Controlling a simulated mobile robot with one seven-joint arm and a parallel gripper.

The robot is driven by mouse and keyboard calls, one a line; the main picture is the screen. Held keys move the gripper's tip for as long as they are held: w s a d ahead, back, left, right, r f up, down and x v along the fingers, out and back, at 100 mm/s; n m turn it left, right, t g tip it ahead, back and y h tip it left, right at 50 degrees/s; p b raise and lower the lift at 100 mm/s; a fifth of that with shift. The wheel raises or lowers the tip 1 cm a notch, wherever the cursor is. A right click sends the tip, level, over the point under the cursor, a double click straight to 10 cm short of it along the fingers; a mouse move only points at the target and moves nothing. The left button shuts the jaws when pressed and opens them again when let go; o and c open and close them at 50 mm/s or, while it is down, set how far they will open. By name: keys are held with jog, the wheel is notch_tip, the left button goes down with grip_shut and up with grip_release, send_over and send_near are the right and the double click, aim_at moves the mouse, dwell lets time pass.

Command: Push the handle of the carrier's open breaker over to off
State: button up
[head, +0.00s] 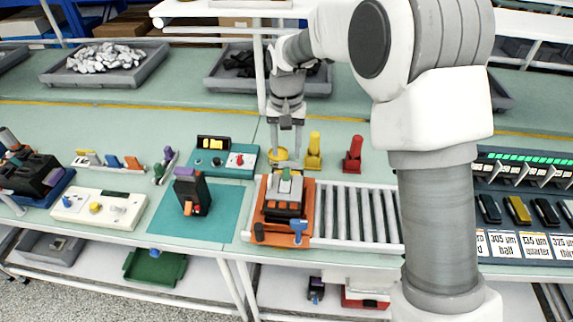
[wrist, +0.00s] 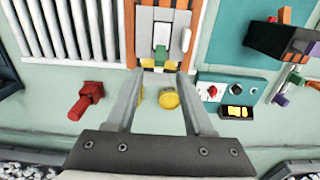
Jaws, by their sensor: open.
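The orange carrier (head: 308,198) stands at the left end of the roller track and also shows at the top of the wrist view (wrist: 130,35). In it sits a dark breaker with a pale grey front part (head: 285,186); a small green piece (head: 286,173) shows at its far end, also in the wrist view (wrist: 161,53). I cannot clearly make out the breaker's handle or its position. My gripper (head: 285,150) points down, open and empty, above the far end of the carrier. In the wrist view its fingertips (wrist: 164,72) are spread on either side of the green piece, apparently apart from it.
A yellow post (head: 314,152) and a red post (head: 352,156) stand behind the rollers (head: 345,212). A teal control box (head: 222,160) is at left. A black breaker (head: 192,193) with a purple top stands on a teal mat (head: 160,222). A blue piece (head: 298,228) is at the carrier's front.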

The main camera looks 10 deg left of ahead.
aim_at(286, 168)
notch_tip(286, 168, down, 7)
jog(key=shift+r, duration=0.2)
grip_shut()
dwell(0.3)
